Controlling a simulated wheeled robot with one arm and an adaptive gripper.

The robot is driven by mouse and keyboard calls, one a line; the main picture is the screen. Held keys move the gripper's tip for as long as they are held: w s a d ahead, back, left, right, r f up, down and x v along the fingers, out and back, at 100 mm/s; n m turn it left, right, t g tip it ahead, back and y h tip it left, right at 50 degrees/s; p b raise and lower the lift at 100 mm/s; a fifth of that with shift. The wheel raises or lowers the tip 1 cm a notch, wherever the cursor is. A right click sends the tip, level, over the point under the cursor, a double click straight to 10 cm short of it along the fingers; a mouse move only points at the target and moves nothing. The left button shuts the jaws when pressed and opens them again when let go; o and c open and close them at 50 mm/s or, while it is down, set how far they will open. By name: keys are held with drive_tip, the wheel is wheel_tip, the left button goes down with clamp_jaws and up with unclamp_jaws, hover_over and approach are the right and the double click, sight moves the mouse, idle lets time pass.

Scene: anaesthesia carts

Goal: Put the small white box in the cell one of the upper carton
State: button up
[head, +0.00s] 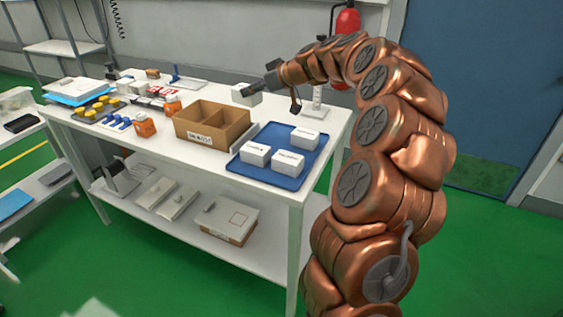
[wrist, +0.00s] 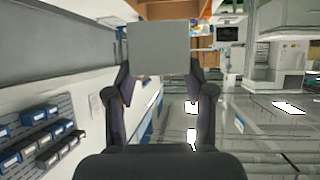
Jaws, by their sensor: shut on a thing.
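The small white box (head: 245,97) is held in my gripper (head: 262,90), above the tabletop and just behind the upper carton's right end. The same box shows pale grey between the two fingers in the wrist view (wrist: 159,48). The upper carton (head: 199,139) is brown and open, on the tabletop, with a divider making cells; a label is on its front. The cells I can see into look empty. The box is apart from the carton. Which cell is cell one cannot be told.
A blue tray (head: 241,175) with three white boxes stands right of the carton. Orange items (head: 145,128), yellow and blue small parts lie left. A lidded box (head: 229,220) lies on the lower shelf.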

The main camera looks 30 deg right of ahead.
drive_tip(key=s+d+f+n+y+b, duration=0.2)
drive_tip(key=s+d+f, duration=0.3)
drive_tip(key=s, duration=0.2)
drive_tip(key=shift+g, duration=0.4)
drive_tip(key=f, duration=0.9)
drive_tip(key=shift+w+a+f, duration=0.2)
drive_tip(key=shift+w+f, duration=0.05)
drive_tip(key=shift+f, duration=0.15)
drive_tip(key=shift+f+b, duration=0.2)
drive_tip(key=shift+b, duration=0.2)
drive_tip(key=o, duration=0.9)
drive_tip(key=shift+o, duration=0.2)
drive_tip(key=shift+r+p, duration=0.2)
drive_tip(key=shift+p, duration=0.1)
